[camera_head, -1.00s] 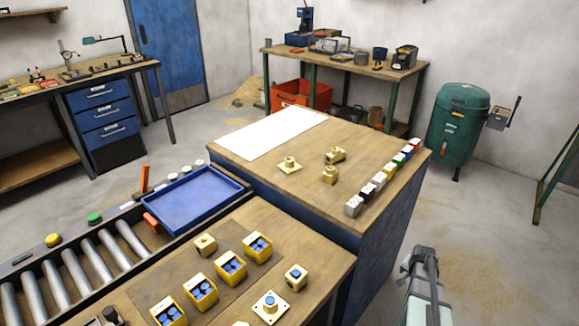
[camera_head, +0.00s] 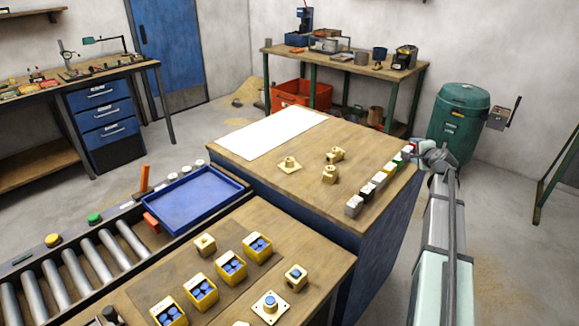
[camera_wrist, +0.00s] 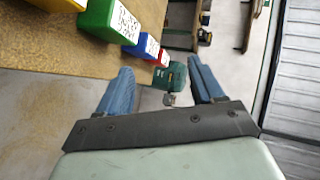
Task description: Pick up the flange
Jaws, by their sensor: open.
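A brass flange (camera_head: 289,164) with a square base plate and a short raised hub lies on the far wooden table, near the white sheet. A second square-based brass piece (camera_head: 270,306) with a blue top sits on the near bench. My gripper (camera_head: 413,150) is at the right back corner of the far table, beside the row of coloured blocks and well right of the flange. In the wrist view my gripper (camera_wrist: 160,66) shows two blue fingers spread apart with nothing held between them. The flange does not show in the wrist view.
Two brass fittings (camera_head: 335,155) (camera_head: 329,174) stand right of the flange. Coloured labelled blocks (camera_head: 366,191) line the table's right edge; some show close in the wrist view (camera_wrist: 112,19). A white sheet (camera_head: 268,132) covers the back left. The tabletop before the flange is bare.

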